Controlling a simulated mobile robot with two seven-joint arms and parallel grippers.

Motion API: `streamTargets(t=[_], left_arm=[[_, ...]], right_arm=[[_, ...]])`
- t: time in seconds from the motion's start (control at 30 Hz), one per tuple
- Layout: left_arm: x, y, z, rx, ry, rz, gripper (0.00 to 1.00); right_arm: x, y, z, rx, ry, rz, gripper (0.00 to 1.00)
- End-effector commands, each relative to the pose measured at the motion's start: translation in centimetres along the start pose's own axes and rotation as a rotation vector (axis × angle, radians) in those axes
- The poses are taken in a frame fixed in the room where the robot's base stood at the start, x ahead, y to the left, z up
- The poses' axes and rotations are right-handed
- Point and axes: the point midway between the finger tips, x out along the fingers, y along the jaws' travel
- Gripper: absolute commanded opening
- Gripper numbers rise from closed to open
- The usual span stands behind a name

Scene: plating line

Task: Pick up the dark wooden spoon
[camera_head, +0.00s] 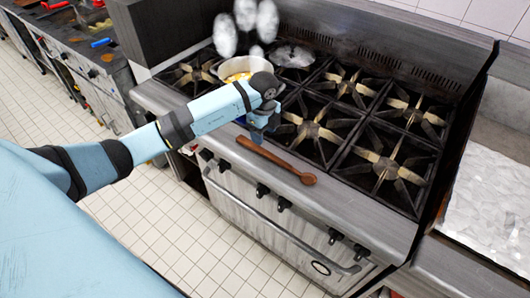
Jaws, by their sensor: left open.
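The dark wooden spoon (276,160) lies on the front ledge of the stove. Its handle end is at the left, just below my left gripper, and its bowl (308,179) points right, toward the camera. My left gripper (258,137) is at the end of the light blue arm, over or just behind the handle end. It is open and points down. I cannot tell whether its fingers touch the handle. The spoon lies flat and most of it shows. My right gripper is not in view.
The stove (347,221) has several black burner grates. Part of something blue (240,120) shows beside the gripper. The ledge right of the spoon is clear.

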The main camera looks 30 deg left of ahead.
Motion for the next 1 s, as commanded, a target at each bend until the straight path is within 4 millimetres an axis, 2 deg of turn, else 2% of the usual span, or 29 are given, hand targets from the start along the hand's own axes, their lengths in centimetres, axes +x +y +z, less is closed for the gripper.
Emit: streamTargets(t=[0.1,0.37,0.63,0.93,0.97,1.0], left_arm=[[1.9,0.0,-0.1,0.000,0.002,0.003,0.56],[3.9,0.0,-0.2,0.001,0.004,0.002,0.56],[7.8,-0.2,-0.4,0.001,0.003,0.003,0.56],[8.4,-0.2,-0.4,0.003,0.003,0.000,0.56],[8.4,-0.2,-0.4,0.003,0.003,0.000,0.53],[8.4,-0.2,-0.4,0.003,0.003,0.000,0.44]], right_arm=[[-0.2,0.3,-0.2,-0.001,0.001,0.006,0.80],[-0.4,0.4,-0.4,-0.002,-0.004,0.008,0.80],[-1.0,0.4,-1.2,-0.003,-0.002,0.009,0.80],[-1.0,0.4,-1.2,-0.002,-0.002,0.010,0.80],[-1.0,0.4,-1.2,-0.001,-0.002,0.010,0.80],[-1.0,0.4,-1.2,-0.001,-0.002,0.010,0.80]])
